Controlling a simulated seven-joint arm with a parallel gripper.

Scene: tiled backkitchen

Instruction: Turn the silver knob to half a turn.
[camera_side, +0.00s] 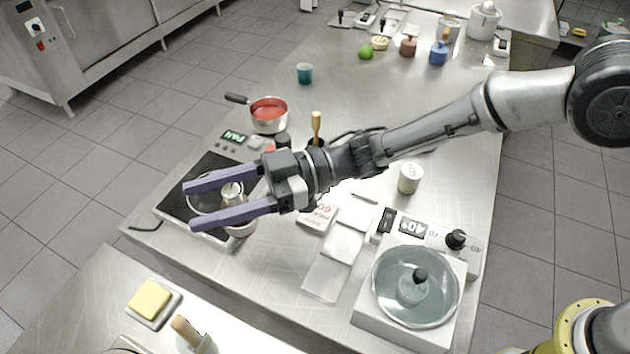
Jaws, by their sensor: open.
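My gripper (190,207) is open, with two long purple fingers spread apart and pointing left. It hangs over the dark hob (177,208) left of the middle. A small silver-grey piece (232,190) shows between the fingers, above a round pan or pot. I cannot tell whether this piece is the silver knob or whether the fingers touch it. The hob's panel (233,137) has a lit green display reading PAN. A small pale round part (255,142) sits beside the display. My gripper and wrist hide part of the hob and panel.
A saucepan (268,112) with red contents stands behind the hob. A pale tin (410,178) and a teal cup (304,73) stand on the steel counter.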

